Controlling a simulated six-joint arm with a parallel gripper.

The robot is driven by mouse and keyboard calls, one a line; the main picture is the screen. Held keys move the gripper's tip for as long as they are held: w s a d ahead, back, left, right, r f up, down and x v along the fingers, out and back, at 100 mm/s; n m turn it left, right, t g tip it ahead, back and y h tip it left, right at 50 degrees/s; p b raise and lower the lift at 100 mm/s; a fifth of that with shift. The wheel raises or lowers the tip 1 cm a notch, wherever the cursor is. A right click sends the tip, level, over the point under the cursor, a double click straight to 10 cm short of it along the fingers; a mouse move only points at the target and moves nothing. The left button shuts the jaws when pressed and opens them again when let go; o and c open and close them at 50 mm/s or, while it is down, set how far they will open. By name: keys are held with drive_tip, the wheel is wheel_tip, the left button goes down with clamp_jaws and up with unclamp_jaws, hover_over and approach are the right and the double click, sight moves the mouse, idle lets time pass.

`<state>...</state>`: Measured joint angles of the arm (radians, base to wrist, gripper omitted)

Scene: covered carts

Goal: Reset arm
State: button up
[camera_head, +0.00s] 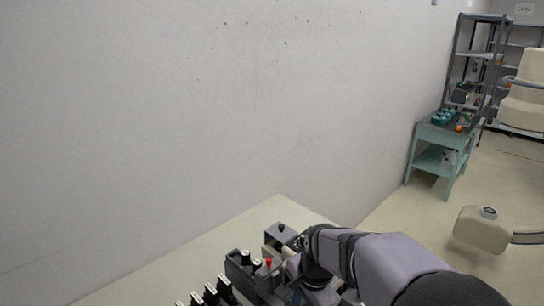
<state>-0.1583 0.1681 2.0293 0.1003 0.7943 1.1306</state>
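My arm (385,262) comes in from the bottom right corner, with grey-lilac links and dark joints. Its far end (312,262) is bent down over the near tabletop, close beside dark racks and small boxes. I cannot make out the gripper's fingers there, nor whether it holds anything. The lower part of the arm is cut off by the bottom edge of the picture.
A pale tabletop (150,283) lies along a bare grey wall. On it are a dark rack (240,276) with black-capped items and a dark-topped box (281,236). A teal cart (434,135) and shelving stand far right. Open floor lies between.

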drive_tip(key=s+d+f+n+p, duration=0.1)
drive_tip(key=s+d+n, duration=0.3)
drive_tip(key=s+n, duration=0.2)
drive_tip(key=s+d+f+n+g+h+p, duration=0.1)
drive_tip(key=s+d+n, duration=0.2)
drive_tip(key=s+n, duration=0.3)
drive_tip(key=shift+s+d+f+g, duration=0.2)
drive_tip(key=shift+s+d+g, duration=0.15)
drive_tip(key=shift+s, duration=1.7)
